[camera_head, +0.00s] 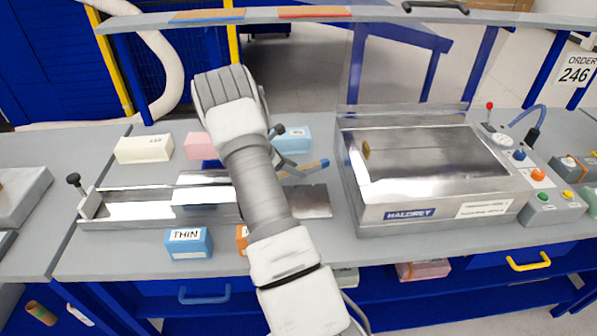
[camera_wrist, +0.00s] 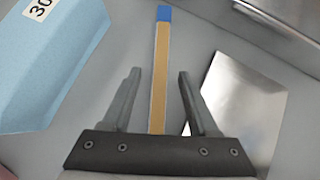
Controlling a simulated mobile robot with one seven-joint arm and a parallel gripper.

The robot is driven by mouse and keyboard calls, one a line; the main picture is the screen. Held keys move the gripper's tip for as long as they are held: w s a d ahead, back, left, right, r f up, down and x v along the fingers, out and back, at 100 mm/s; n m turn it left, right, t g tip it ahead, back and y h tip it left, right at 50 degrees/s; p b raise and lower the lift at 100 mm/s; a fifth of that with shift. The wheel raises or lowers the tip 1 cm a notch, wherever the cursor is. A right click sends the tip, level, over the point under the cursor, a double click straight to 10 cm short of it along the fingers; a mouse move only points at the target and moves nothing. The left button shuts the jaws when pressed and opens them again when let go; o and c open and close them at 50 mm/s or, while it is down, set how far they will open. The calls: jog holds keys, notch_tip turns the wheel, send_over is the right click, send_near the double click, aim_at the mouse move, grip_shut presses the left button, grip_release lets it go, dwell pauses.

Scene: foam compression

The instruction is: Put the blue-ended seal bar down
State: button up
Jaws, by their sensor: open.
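The blue-ended seal bar (camera_wrist: 160,75) is a thin tan strip with a blue tip, lying on the grey bench in the wrist view. In the head view its blue end (camera_head: 324,163) shows to the right of my gripper (camera_head: 283,151). In the wrist view my gripper (camera_wrist: 157,90) is open, with one finger on each side of the bar and a gap to both. The near end of the bar is hidden behind the gripper's dark base. I cannot tell the height of the fingers over the bench.
A light blue block (camera_wrist: 45,70) lies left of the fingers and a shiny metal plate (camera_wrist: 240,110) to the right. The HALDREY machine (camera_head: 430,165) stands to the right. A long metal tray (camera_head: 150,220) and a THIN block (camera_head: 188,244) are to the left.

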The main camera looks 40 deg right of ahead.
jog(key=shift+s+d+f, duration=0.1)
jog(key=shift+d+f, duration=0.1)
jog(key=shift+f, duration=0.05)
grip_shut()
jog(key=shift+r, duration=0.1)
dwell(0.3)
